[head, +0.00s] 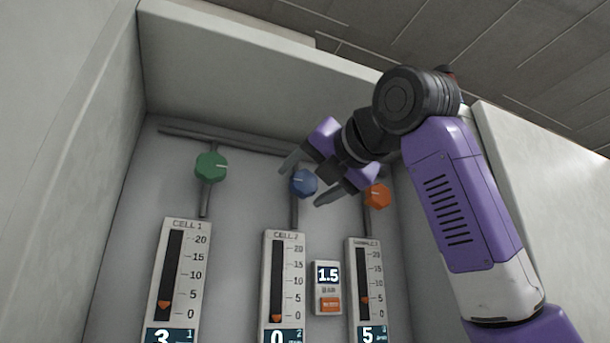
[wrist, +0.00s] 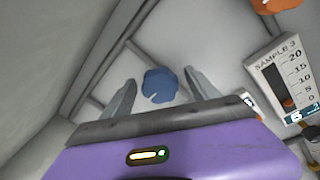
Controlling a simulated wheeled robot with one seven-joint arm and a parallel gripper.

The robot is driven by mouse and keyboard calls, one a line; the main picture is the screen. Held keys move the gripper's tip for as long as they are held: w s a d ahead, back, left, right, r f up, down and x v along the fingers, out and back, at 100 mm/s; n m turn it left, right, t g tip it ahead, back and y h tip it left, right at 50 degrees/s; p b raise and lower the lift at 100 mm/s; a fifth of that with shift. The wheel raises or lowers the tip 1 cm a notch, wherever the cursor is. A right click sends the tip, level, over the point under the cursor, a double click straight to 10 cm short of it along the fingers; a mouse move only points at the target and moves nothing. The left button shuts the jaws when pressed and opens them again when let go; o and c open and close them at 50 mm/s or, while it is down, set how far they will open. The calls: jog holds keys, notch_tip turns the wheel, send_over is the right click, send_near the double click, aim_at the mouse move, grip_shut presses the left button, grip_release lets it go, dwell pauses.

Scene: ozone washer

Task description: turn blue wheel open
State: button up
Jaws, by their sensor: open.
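The blue wheel (head: 303,183) is a faceted knob with a pale mark, on a vertical pipe above the CELL 2 gauge (head: 284,285). In the wrist view the blue wheel (wrist: 159,85) lies between and a little beyond my two fingers. My gripper (head: 304,180) is open and empty, with one finger to each side of the wheel. It also shows in the wrist view (wrist: 160,83). I see gaps between the fingers and the wheel; I cannot tell the exact depth between them. The CELL 2 display reads 0.
A green wheel (head: 211,166) is at left above the CELL 1 gauge (head: 176,278). An orange wheel (head: 378,196) is close to my gripper at right, above the SAMPLE 3 gauge (head: 365,285). A small 1.5 display (head: 327,275) sits between gauges. Recess walls enclose the panel.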

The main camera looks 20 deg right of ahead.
jog(key=shift+w, duration=0.3)
jog(key=c, duration=1.4)
jog(key=shift+o, duration=0.2)
